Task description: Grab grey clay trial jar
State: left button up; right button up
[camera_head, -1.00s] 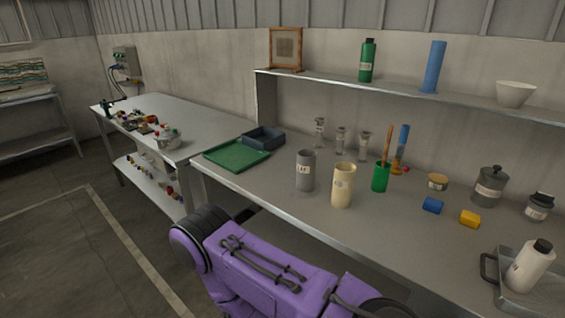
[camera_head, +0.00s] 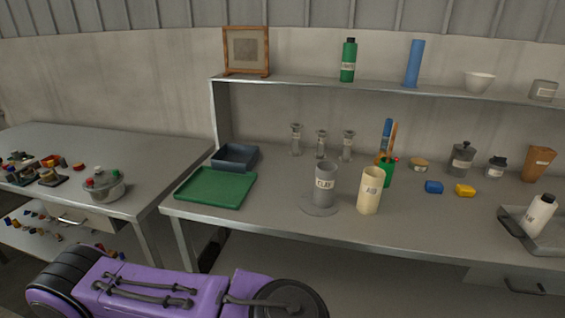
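The grey clay trial jar (camera_head: 325,183) is an upright grey cylinder with a white label, open at the top. It stands on the main workbench, left of a cream jar (camera_head: 369,190). A flat round grey shape (camera_head: 319,208) shows around its foot; I cannot tell what it is. Neither of my grippers is in view. Only purple and black parts of my own body show at the lower left, in front of the bench and apart from the jar.
A green tray (camera_head: 215,187) and a dark blue bin (camera_head: 235,157) lie left of the jar. A green cup (camera_head: 388,173) with tools stands behind the cream jar. Glass vessels (camera_head: 321,145) stand at the back. A shelf (camera_head: 300,84) overhangs the bench. The front bench strip is clear.

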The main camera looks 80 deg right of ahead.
aim_at(326, 172)
jog(key=z, duration=1.95)
